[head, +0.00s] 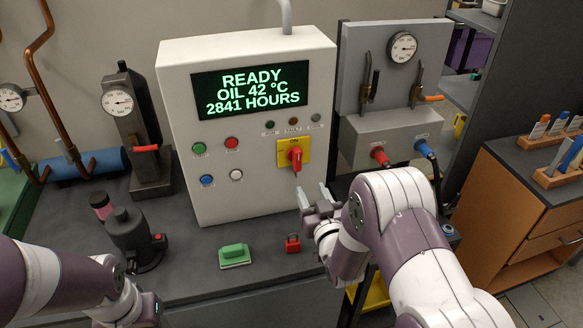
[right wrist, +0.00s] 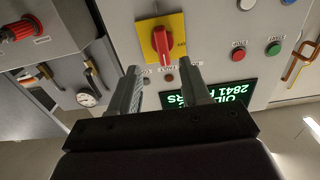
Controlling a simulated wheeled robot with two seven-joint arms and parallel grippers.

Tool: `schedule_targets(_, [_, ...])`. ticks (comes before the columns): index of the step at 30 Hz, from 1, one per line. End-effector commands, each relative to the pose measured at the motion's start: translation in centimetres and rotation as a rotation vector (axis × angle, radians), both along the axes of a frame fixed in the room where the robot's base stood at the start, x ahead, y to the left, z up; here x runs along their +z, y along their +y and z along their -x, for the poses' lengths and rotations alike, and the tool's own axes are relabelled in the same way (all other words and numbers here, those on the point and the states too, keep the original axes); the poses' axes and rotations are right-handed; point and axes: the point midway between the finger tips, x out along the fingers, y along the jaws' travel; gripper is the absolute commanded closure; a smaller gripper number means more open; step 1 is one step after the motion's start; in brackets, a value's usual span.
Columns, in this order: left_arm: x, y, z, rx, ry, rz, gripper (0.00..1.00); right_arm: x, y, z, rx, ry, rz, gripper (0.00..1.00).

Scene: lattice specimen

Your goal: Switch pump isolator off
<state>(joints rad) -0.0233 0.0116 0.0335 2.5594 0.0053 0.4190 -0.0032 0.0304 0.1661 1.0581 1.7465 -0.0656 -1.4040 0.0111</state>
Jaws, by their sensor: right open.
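The pump isolator is a red rotary knob (head: 295,156) on a yellow plate (head: 281,153), low on the right of the pale control cabinet's front. Its handle stands about upright, with small lettering at the plate's top. In the right wrist view the red knob (right wrist: 161,42) and yellow plate (right wrist: 178,28) lie just beyond the fingertips. My right gripper (head: 313,192) is open and empty, below and slightly right of the knob, apart from it. Its two fingers (right wrist: 163,78) point at the cabinet.
The cabinet's screen (head: 251,90) reads READY, OIL 42 °C, 2841 HOURS. Green, red, blue and white buttons (head: 231,143) sit left of the isolator. A grey valve box (head: 391,135) stands right.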

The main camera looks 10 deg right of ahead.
Motion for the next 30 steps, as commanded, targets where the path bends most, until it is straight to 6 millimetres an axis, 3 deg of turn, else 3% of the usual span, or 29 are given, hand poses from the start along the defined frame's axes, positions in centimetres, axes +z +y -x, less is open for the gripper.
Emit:
schedule_targets(6, [2.0,0.0,0.0,0.0,0.0,0.0,1.0,0.4,0.2,-5.6,0.001,0.002,0.0,0.53])
schedule_targets(12, [2.9,0.0,0.0,0.0,0.0,0.0,1.0,0.2,0.3,-9.6,0.0,0.003,0.0,0.53])
schedule_targets(18, [3.2,0.0,0.0,0.0,0.0,0.0,1.0,0.0,0.4,-11.1,0.0,0.004,0.0,0.53])
schedule_targets(26, [3.1,0.0,0.0,0.0,0.0,0.0,1.0,0.0,0.4,-11.3,0.0,0.004,0.0,0.53])
schedule_targets(28, [3.1,0.0,0.0,0.0,0.0,0.0,1.0,0.0,0.4,-11.3,0.0,0.004,0.0,0.69])
schedule_targets(30, [3.1,0.0,0.0,0.0,0.0,0.0,1.0,0.0,0.4,-11.3,0.0,0.004,0.0,0.92])
